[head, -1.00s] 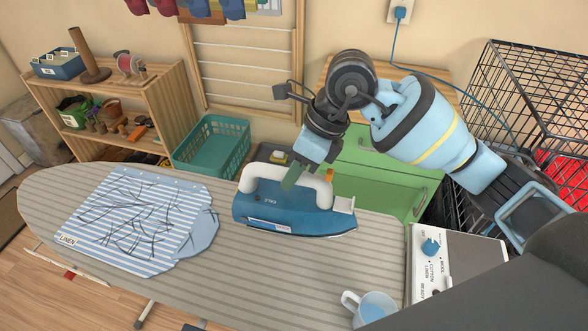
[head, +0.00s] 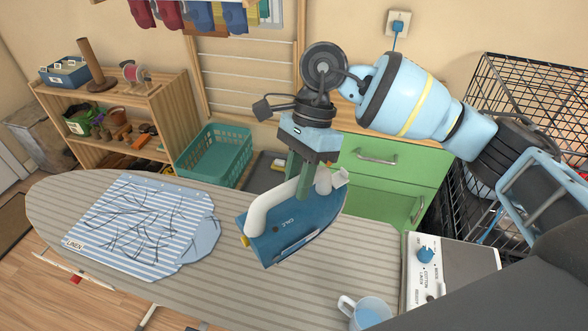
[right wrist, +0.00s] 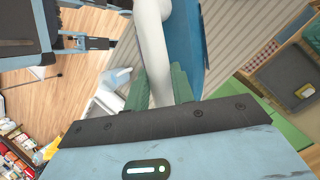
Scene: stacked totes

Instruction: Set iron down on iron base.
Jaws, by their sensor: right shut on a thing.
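The blue iron (head: 300,228) with a white handle (head: 262,214) hangs in my right gripper (head: 303,180), tilted and turned, seemingly just above the striped ironing board. The green fingers are shut on the handle. In the right wrist view, the handle (right wrist: 151,45) passes between the fingers (right wrist: 160,88), with the blue body (right wrist: 184,35) beside it. The likely iron base is the white unit (head: 470,262) with a blue knob (head: 425,254) and fabric labels, at the board's right end, apart from the iron. Its near part is hidden by my dark body part. My left gripper is not visible.
The ironing board (head: 225,278) carries a striped linen cloth (head: 140,225) at left. A clear cup (head: 368,312) stands close to the white unit. A green drawer cabinet (head: 400,160), a teal basket (head: 215,155) and a black wire rack (head: 535,110) stand behind.

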